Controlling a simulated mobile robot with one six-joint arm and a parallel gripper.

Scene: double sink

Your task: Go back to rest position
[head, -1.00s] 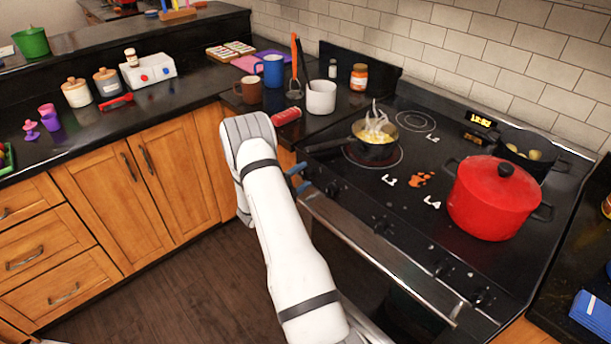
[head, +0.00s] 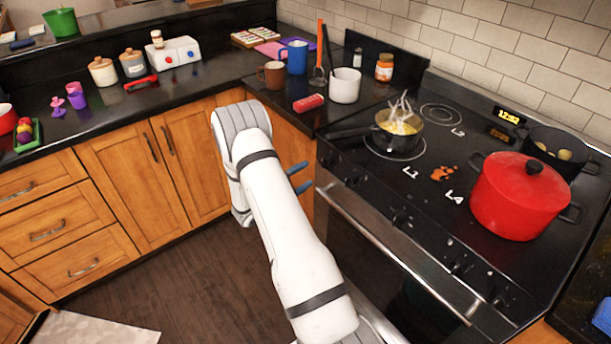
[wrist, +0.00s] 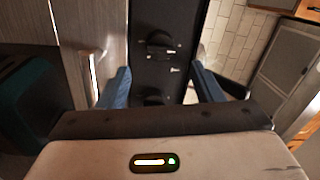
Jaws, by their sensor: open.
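My gripper (head: 298,178) is in front of the cabinet corner at the left end of the stove, with its blue fingers pointing right toward the stove front. In the wrist view its two blue fingers (wrist: 161,88) stand wide apart with nothing between them. Past the fingers the wrist view shows the black stove front with dark knobs (wrist: 160,42). My white arm reaches up from the bottom of the head view to the gripper.
The stove (head: 440,225) holds a small steaming pan (head: 398,130), a red pot (head: 515,197) and a black pot (head: 558,155). Its oven handle (head: 395,255) juts out right of my arm. Open floor (head: 185,290) lies left of my arm.

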